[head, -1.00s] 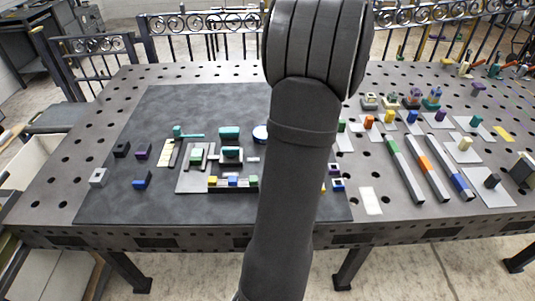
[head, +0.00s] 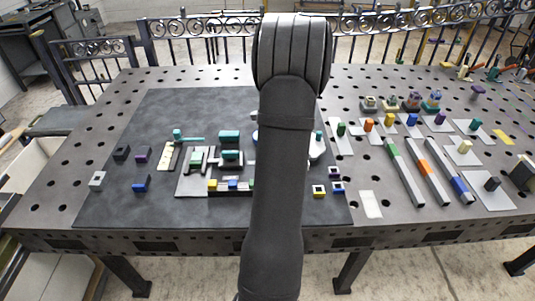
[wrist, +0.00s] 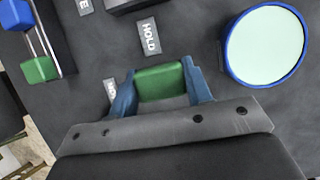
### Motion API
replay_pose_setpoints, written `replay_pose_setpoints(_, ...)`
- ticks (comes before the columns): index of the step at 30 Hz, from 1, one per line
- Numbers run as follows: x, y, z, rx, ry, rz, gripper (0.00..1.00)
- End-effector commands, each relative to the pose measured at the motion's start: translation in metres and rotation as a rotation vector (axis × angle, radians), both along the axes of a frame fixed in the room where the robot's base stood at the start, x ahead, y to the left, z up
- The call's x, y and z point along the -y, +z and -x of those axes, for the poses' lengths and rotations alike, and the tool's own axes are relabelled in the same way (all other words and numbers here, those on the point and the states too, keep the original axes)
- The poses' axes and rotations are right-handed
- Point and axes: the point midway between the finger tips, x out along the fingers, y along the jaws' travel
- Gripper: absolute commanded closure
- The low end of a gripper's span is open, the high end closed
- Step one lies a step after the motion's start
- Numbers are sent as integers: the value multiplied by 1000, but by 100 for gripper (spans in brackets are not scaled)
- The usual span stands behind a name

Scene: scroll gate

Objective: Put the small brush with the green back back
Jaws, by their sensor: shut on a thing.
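The green-backed brush (wrist: 160,84) is between the blue fingers of my gripper (wrist: 158,77) in the wrist view. Only its green back shows; its bristles cannot be seen. My gripper is shut on it, over the dark mat. In the head view my dark arm hides the gripper and the brush. A dark rack (wrist: 60,38) with blue and green blocks shows at the upper left of the wrist view. The same rack (head: 228,193) stands near the front of the mat in the head view, partly behind my arm.
A round pale dish with a blue rim (wrist: 265,45) lies right of my gripper. Colored bars (head: 430,172) and small blocks stand on the right of the table.

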Motion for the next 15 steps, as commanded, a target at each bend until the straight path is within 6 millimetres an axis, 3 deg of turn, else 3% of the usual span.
replay_pose_setpoints(7, 0, -2, 0, 0, 0, 0, 73)
replay_pose_setpoints(8, 0, -3, 0, 1, 0, 0, 53)
replay_pose_setpoints(11, 0, -2, 0, 1, 0, 0, 33)
replay_pose_setpoints(15, 0, -2, 0, 0, 0, 0, 33)
